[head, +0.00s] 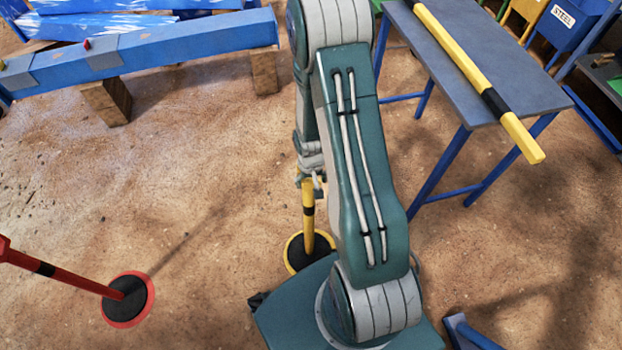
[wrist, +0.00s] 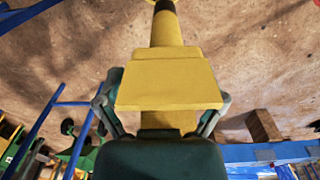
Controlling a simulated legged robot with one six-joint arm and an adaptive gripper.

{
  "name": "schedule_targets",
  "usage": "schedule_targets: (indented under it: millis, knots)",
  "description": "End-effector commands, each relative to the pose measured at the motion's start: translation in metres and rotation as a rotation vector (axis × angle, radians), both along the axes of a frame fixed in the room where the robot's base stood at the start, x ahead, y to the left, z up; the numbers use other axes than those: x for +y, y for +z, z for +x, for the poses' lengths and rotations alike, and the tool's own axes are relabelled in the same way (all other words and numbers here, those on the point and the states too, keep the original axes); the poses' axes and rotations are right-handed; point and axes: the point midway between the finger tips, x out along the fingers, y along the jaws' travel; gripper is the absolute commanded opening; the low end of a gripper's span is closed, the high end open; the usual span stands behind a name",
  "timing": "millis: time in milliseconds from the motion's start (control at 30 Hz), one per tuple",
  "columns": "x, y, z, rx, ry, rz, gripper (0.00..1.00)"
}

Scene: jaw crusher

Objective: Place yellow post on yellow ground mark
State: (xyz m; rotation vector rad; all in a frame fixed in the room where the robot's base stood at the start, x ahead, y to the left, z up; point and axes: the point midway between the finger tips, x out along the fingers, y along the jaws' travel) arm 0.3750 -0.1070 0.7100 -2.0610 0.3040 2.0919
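The yellow post (head: 308,222) stands about upright beside my arm, with a black band and a round black base (head: 300,258). A yellow ring, the yellow ground mark (head: 288,250), shows around the base's edge; my arm hides part of it. I cannot tell whether the base touches the ground. My gripper (head: 308,180) is at the post's top, partly hidden by my arm. In the wrist view, the fingers of my gripper (wrist: 167,108) lie on both sides of the post's yellow block-shaped top (wrist: 168,75) and appear closed on it.
A red post (head: 65,278) with a black base on a red disc (head: 137,316) stands left. A blue beam (head: 190,45) on wooden blocks lies behind. A table (head: 525,85) with a yellow-black bar (head: 465,62) stands right. Sandy ground between is open.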

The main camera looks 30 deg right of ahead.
Motion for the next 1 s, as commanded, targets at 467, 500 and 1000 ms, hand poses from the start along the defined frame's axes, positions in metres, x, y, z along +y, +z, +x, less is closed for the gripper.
schedule_targets:
  millis: [467,500,1000]
  knots:
    - [-0.001,0.006,0.001,-0.004,0.000,-0.001,1.00]
    - [-0.001,0.010,0.002,-0.004,0.000,-0.001,1.00]
    - [0.000,0.091,0.003,-0.007,0.001,-0.002,1.00]
